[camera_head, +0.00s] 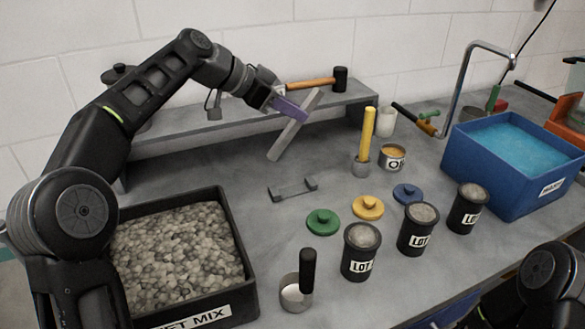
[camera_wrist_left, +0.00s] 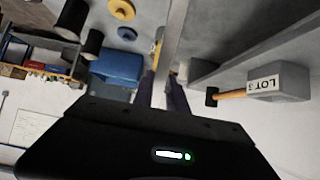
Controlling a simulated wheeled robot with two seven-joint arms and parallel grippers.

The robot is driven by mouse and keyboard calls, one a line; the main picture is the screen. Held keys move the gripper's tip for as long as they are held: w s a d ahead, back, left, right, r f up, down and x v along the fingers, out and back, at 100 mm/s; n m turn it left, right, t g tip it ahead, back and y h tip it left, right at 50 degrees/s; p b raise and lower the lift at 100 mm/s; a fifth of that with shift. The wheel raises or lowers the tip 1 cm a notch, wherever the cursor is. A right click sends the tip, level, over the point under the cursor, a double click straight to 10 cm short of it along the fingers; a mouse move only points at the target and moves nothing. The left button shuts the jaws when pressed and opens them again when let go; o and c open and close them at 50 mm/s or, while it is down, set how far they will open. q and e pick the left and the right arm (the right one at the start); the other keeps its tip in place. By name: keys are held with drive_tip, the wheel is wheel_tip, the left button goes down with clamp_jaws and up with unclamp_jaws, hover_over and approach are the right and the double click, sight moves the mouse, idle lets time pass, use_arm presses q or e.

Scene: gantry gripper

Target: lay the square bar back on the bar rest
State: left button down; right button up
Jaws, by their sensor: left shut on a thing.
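The square bar (camera_head: 281,143) is a long light-grey bar. It is tilted in the air in front of the back shelf. My left gripper (camera_head: 291,107) is shut on it with purple fingers near its upper part. In the left wrist view the bar (camera_wrist_left: 172,45) runs up from between the fingers (camera_wrist_left: 160,92). The bar rest (camera_head: 293,189) is a small dark-grey stand with two raised ends. It sits on the bench below the bar, apart from it, and looks empty. My right gripper does not show; only a dark part of my own body is at the lower right.
A grey shelf (camera_head: 232,122) runs behind, with a hammer (camera_head: 315,83) on it. A yellow-handled tool (camera_head: 367,135) stands right of the bar. Green (camera_head: 323,220), yellow (camera_head: 368,206) and blue (camera_head: 407,194) lids lie in front. A gravel tray (camera_head: 246,273) is at left.

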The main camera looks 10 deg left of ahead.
sight(287, 142)
use_arm(q)
wheel_tip(287, 142, down, 5)
drive_tip(key=shift+f, duration=0.1)
drive_tip(key=shift+f+b, duration=0.4)
drive_tip(key=shift+f, duration=1.4)
drive_tip(key=shift+f, duration=0.1)
drive_tip(key=shift+f, duration=0.15)
drive_tip(key=c, duration=1.3)
unclamp_jaws()
drive_tip(key=shift+r, duration=0.2)
drive_tip(key=v, duration=1.2)
drive_tip(key=shift+b, duration=0.35)
